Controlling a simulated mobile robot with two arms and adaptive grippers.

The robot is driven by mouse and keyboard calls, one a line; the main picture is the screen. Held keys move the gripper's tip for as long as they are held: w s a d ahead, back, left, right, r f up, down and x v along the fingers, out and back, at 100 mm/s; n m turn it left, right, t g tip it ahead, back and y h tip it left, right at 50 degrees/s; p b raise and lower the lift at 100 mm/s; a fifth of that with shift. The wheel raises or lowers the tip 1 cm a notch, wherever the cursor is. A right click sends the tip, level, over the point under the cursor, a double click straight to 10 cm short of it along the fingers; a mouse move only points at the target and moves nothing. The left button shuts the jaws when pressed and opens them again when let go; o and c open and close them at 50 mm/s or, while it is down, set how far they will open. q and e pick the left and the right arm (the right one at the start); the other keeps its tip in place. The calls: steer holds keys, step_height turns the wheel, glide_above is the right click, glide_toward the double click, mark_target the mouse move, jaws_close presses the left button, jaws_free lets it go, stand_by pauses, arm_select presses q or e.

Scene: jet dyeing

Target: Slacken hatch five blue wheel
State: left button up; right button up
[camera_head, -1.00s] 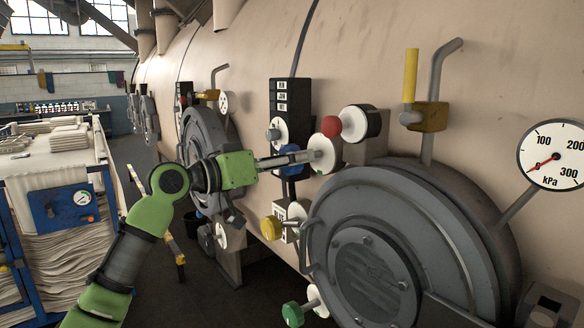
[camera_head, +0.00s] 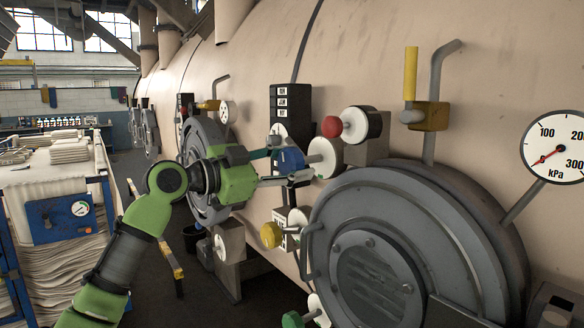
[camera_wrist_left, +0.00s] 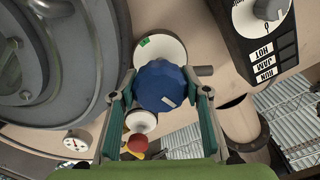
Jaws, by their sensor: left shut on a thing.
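The blue wheel (camera_wrist_left: 163,86) is a faceted knob with a small pale mark, in front of a white disc (camera_wrist_left: 160,50). In the wrist view it sits between the two fingers of my left gripper (camera_wrist_left: 161,100), which is shut on it. In the head view my left gripper (camera_head: 278,167) reaches in from the left, and the blue wheel (camera_head: 290,159) shows between its fingers, partly covered. The round grey hatch (camera_head: 375,275) is to the right of the gripper. My right gripper is in neither view.
A red knob (camera_head: 332,126) is just above right of the gripper, a yellow knob (camera_head: 271,235) below, and a green knob (camera_head: 293,319) lower down. A black label panel (camera_head: 291,101) stands above. A pressure gauge (camera_head: 554,148) is at the right.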

arm_select(q)
steer(key=shift+f+m, duration=0.15)
steer(key=shift+m, duration=1.05)
steer(key=o, duration=1.1)
steer(key=v, duration=1.2)
